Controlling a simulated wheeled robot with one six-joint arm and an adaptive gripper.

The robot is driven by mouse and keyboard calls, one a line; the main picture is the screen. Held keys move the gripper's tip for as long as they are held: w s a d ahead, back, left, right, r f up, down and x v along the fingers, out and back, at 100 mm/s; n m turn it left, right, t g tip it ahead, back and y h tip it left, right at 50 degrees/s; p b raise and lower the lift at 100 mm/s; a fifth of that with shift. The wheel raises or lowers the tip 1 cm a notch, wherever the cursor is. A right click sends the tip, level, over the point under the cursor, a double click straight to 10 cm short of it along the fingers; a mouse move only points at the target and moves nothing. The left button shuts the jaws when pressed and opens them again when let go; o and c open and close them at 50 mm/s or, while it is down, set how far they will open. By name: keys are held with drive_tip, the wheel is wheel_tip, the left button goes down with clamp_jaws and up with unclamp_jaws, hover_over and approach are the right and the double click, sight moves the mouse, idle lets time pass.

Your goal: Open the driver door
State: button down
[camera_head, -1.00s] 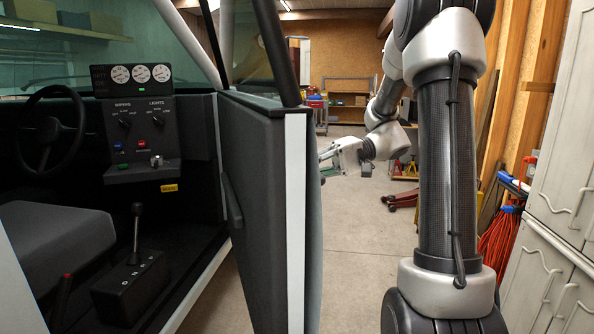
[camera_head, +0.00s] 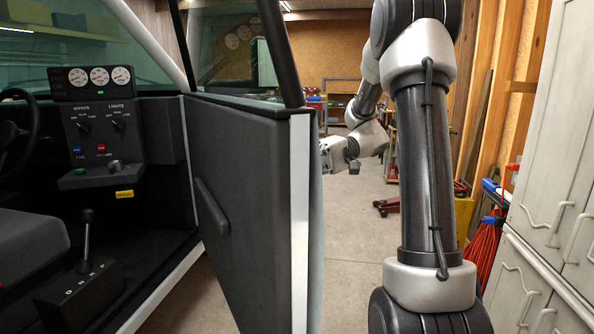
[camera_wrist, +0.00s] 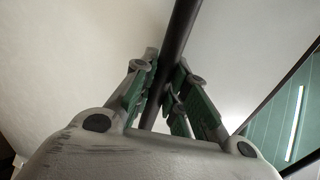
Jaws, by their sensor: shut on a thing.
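The driver door (camera_head: 255,190) stands open in the head view, swung out from the cab, with its dark inner panel and pale edge facing me. My gripper (camera_head: 326,153) is at the outer side of the door, partly hidden behind the door's edge. In the wrist view my gripper (camera_wrist: 160,92) is shut on a dark bar, the door handle (camera_wrist: 178,40), which passes between the green-padded fingers. The pale door skin (camera_wrist: 85,50) lies behind the bar.
The cab interior shows at left, with a gauge and switch panel (camera_head: 100,125) and a gear lever (camera_head: 87,230). White cabinets (camera_head: 555,200) and orange cable (camera_head: 488,250) stand close at right. Clear floor (camera_head: 355,235) lies between the door and my arm.

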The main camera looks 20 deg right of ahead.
drive_tip(key=c, duration=1.4)
unclamp_jaws()
drive_tip(key=v, duration=0.7)
drive_tip(key=shift+w+d, duration=0.1)
drive_tip(key=shift+d, duration=0.15)
drive_tip(key=shift+c, duration=0.5)
